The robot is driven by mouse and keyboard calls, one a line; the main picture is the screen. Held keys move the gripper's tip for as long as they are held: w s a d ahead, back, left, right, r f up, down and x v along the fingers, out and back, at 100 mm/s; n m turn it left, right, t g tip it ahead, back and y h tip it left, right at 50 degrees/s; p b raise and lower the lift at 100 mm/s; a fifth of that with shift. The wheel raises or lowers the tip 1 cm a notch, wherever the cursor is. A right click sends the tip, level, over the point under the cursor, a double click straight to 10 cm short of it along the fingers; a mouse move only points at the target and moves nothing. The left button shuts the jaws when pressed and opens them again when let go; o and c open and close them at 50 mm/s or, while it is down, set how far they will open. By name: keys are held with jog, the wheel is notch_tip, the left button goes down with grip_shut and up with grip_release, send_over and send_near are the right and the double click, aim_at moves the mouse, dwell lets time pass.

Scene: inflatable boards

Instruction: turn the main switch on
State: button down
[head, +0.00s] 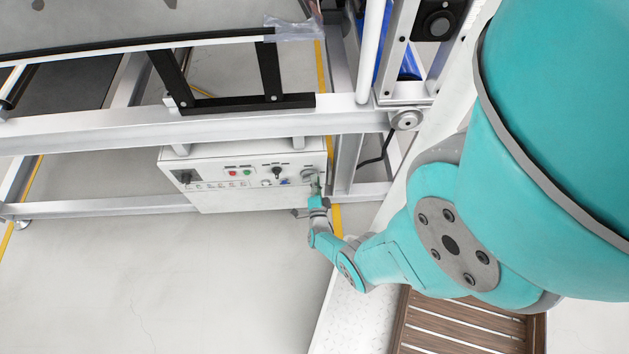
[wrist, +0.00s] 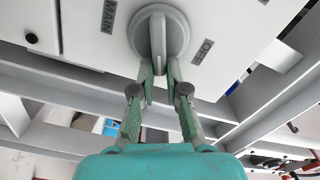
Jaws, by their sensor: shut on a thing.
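The main switch (wrist: 181,33) is a round grey dial with a raised bar handle on a pale control box (head: 245,198). Beside it, the wrist view shows a "MAIN" label (wrist: 109,15) on the left and an "OFF" label (wrist: 203,52) on the right. The handle runs up and down in that view, not toward "OFF". My gripper (wrist: 159,72) is shut on the near end of the handle, one finger on each side. In the head view, my gripper (head: 317,188) is at the box's right end and partly hides the switch (head: 308,174).
The box hangs under a grey metal frame (head: 220,122). Its panel also has a red button (head: 233,173), a green button (head: 247,173) and a black selector (head: 277,171). A frame post stands just right of the box. The floor in front (head: 200,270) is clear.

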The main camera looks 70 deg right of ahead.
jog(key=shift+s+f+m, duration=0.1)
jog(key=shift+f+m, duration=0.2)
jog(key=shift+m, duration=0.85)
jog(key=shift+s+f+m, duration=0.1)
jog(key=shift+f+m, duration=0.15)
jog(key=shift+m, duration=0.9)
jog(key=c, duration=1.2)
grip_release()
jog(key=shift+v, duration=5.95)
jog(key=shift+f, duration=0.1)
